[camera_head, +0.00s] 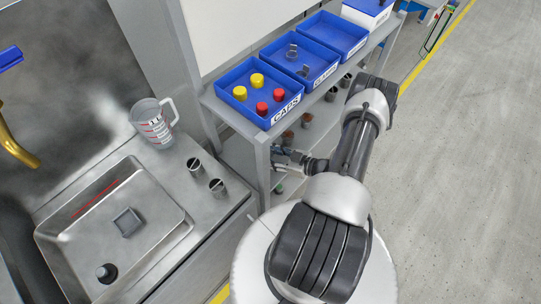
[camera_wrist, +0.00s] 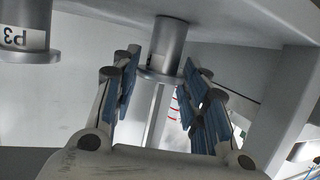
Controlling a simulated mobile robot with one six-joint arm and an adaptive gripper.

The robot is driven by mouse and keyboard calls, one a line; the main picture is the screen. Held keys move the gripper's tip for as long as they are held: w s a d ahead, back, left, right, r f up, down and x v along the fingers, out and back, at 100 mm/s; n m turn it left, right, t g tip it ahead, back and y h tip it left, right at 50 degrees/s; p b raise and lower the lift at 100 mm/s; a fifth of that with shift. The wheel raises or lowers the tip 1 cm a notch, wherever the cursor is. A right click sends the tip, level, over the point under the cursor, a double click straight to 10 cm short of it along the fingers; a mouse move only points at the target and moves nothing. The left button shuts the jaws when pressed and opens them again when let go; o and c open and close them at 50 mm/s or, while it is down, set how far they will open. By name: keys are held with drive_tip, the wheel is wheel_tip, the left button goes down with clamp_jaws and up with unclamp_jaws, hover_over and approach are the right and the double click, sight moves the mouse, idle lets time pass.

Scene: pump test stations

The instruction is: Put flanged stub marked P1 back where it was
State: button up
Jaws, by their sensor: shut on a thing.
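My gripper (camera_wrist: 160,82) is shut on a grey metal flanged stub (camera_wrist: 170,42), with blue-padded fingers on both sides of it. In the wrist view the stub's flange lies between the fingers and its body reaches up to a pale surface; I cannot tell whether it touches. No mark shows on this stub. Another flanged stub, marked P3 (camera_wrist: 25,38), stands to its left, its label upside down in the picture. In the head view my gripper (camera_head: 290,158) is at the rack's near post, below the top shelf; the held stub cannot be made out there.
The rack's top shelf holds a blue CAPS bin (camera_head: 262,118) and other blue bins. Several small cylinders (camera_head: 306,120) stand on the shelf below. The floor at right is clear.

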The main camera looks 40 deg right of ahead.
drive_tip(key=o, duration=1.2)
drive_tip(key=shift+o, duration=0.2)
drive_tip(key=shift+s+d+r, duration=0.1)
drive_tip(key=shift+s+r, duration=0.1)
drive_tip(key=p+v, duration=0.2)
drive_tip(key=v, duration=0.9)
drive_tip(key=shift+s+p, duration=0.25)
drive_tip(key=shift+p, duration=0.15)
drive_tip(key=shift+r, duration=0.1)
